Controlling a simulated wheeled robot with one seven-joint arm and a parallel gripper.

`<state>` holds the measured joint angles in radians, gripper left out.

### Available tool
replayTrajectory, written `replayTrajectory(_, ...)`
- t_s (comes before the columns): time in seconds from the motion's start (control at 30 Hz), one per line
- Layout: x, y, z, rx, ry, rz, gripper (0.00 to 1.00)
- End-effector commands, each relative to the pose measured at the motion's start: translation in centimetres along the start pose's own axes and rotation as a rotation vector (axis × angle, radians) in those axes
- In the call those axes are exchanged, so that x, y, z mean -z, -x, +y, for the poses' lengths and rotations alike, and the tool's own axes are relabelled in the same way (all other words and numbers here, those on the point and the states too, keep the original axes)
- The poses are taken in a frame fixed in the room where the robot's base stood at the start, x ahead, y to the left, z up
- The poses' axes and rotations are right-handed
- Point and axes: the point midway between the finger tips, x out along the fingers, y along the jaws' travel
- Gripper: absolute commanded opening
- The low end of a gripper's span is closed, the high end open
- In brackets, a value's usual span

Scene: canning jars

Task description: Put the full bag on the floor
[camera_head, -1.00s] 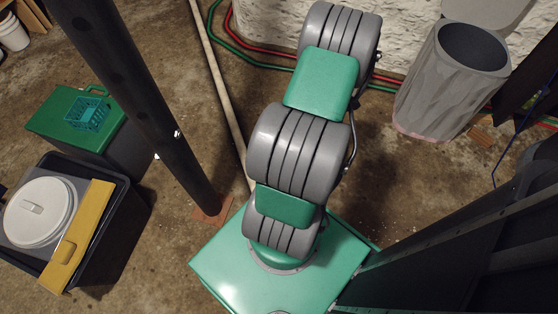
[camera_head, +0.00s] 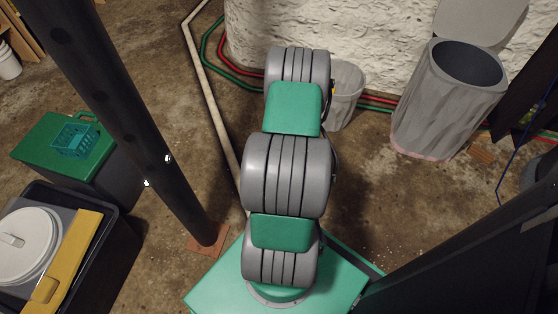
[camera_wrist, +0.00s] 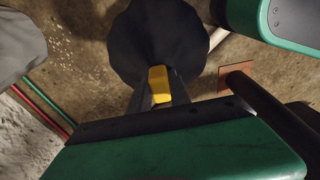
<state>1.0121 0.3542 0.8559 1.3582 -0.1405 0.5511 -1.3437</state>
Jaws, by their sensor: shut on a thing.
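The full bag (camera_wrist: 158,35) is dark and rounded, and hangs at the top middle of the wrist view. My gripper (camera_wrist: 163,82) is closed around a yellow piece (camera_wrist: 158,78) at the bag's near end, which looks like its tie or handle. The floor (camera_wrist: 85,75) shows around the bag; I cannot tell how high above it the bag hangs.
A dark post (camera_head: 130,125) on a brown plate stands left of my arm. Dark tubs (camera_head: 110,245) stand far left. Hoses (camera_head: 209,55) run along the wall.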

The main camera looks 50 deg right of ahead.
Motion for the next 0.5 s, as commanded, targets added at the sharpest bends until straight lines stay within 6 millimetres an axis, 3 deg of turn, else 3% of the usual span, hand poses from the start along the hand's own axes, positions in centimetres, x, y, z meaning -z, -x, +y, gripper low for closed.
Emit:
replayTrajectory(0.3,1.5,-2.8,0.2,-0.003,0.001,0.0,0.0)
replayTrajectory(0.5,1.1,-5.2,0.2,-0.004,0.0,0.001,0.0)
